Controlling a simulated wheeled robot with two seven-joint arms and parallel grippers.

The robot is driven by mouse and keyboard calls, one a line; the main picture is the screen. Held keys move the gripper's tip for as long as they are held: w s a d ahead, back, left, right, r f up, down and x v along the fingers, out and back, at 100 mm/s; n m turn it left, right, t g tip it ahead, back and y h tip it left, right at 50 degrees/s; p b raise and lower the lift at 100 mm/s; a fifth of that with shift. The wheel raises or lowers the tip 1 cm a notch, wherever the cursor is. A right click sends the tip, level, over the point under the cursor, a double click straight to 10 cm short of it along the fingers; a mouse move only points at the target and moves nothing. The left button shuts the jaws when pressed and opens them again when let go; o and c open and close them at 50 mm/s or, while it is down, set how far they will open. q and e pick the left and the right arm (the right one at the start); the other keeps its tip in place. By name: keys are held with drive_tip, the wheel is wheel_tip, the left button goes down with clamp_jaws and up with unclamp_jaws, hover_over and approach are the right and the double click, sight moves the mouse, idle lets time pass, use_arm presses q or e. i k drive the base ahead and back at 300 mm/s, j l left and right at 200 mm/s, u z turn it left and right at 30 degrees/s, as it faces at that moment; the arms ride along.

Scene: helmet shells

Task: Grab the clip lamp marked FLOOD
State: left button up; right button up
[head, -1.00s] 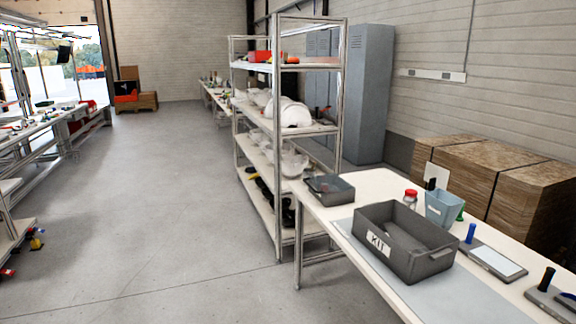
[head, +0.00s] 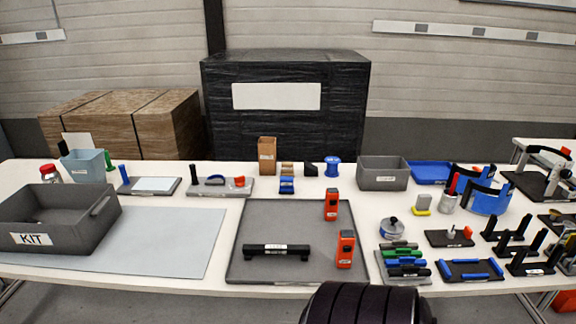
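Two orange box-shaped items with dark faces stand on a grey mat or tray (head: 290,215) in the middle of the table. One orange item (head: 331,204) is toward the back right of it, and the other orange item (head: 345,249) is nearer the front right. They look like lamps, and each has a small pale label too small to read. A black bar with a white label (head: 276,252) lies at the tray's front left. I cannot tell which thing carries the word FLOOD. Neither of my grippers shows.
A grey KIT bin (head: 65,225) stands at the left on a pale mat (head: 170,240). A brown box (head: 267,155) and a grey bin (head: 383,174) stand at the back. Tools and blue parts crowd the right. A dark rounded part, seemingly mine, shows at the bottom edge.

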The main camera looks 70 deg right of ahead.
sight(332, 193)
drive_tip(key=z, duration=2.45)
